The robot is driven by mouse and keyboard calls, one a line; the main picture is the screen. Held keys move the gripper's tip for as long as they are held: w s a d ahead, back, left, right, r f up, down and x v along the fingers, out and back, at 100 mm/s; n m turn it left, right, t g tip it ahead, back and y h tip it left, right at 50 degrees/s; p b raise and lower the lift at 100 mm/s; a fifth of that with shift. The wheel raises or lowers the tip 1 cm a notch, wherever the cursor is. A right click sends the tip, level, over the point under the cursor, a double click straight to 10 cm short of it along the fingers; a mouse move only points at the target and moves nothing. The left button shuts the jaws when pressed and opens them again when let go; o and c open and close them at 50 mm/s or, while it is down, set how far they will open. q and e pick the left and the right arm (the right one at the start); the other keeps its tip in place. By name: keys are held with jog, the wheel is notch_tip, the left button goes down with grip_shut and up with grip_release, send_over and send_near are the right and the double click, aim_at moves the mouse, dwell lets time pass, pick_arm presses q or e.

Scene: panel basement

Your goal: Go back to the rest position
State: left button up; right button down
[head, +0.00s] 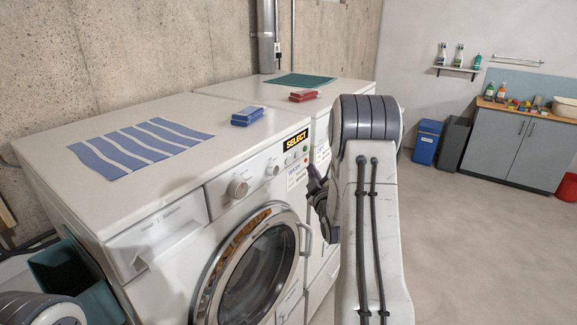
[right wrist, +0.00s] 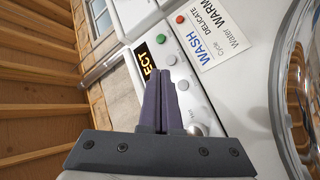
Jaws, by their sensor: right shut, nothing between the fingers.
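My right gripper (head: 318,195) is mostly behind my own right arm in the head view, in front of the washing machine's right front side. In the right wrist view its two dark fingers (right wrist: 160,78) are together with nothing between them. They point at the control panel (right wrist: 185,85), over the area by the lit display (right wrist: 147,62) and the green and red buttons. I cannot tell how far they are from the panel. My left gripper is not in view; only part of my left arm shows at the lower left.
A teal bin (head: 75,275) stands at left. Floor (head: 480,240) at right is clear.

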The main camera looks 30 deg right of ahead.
jog(key=shift+s+d, duration=0.1)
jog(key=shift+s, duration=0.2)
jog(key=s+a+f+m+g+y, duration=0.1)
jog(key=a+f+g, duration=0.1)
jog(key=a, duration=0.4)
jog(key=s+a+f+m+g+y, duration=0.1)
jog(key=a+f+g+y, duration=0.1)
jog(key=a, duration=0.4)
jog(key=s+a+f+m+g+y, duration=0.1)
jog(key=a+f+g+y, duration=0.1)
jog(key=a, duration=0.4)
jog(key=shift+s+a+f+g, duration=0.2)
jog(key=shift+f+g, duration=0.1)
jog(key=shift+g, duration=0.25)
jog(key=shift+s+a+f+g, duration=0.15)
jog(key=shift+a+f+g, duration=0.1)
jog(key=shift+g, duration=0.3)
jog(key=s+a+f+n+g+y+b, duration=0.1)
jog(key=s+a+g, duration=0.3)
jog(key=s+a, duration=0.8)
jog(key=s+a+f+n+g+y+b, duration=0.1)
jog(key=s+a+n+g+b, duration=0.3)
jog(key=s+a, duration=0.8)
jog(key=s+g+y, duration=0.1)
jog(key=s, duration=0.4)
jog(key=shift+b, duration=0.3)
